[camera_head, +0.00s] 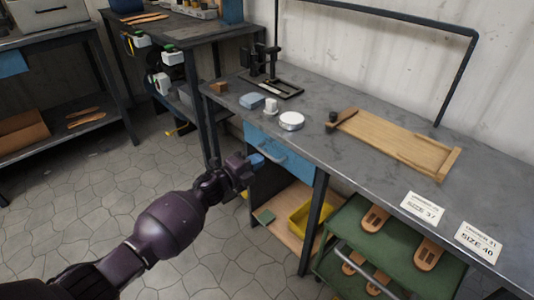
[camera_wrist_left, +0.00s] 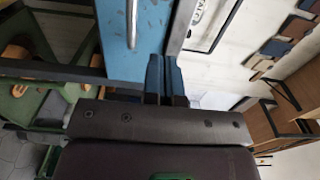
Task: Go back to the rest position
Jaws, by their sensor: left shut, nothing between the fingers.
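My left gripper (camera_head: 256,161) reaches in from the left in the head view, in front of the workbench and near its blue drawer (camera_head: 278,151). Its blue fingertips are together with nothing between them. In the left wrist view the shut fingers (camera_wrist_left: 164,80) point at the blue drawer front (camera_wrist_left: 115,40) with its metal handle. I cannot tell whether the fingers touch the drawer. My right gripper is not in view.
The grey workbench (camera_head: 355,165) holds a wooden board (camera_head: 400,143), a round white tin (camera_head: 291,121) and size cards (camera_head: 422,207). A green rack (camera_head: 345,228) with sandal soles and a yellow bin (camera_head: 304,218) are below. The tiled floor (camera_head: 75,190) at left is open.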

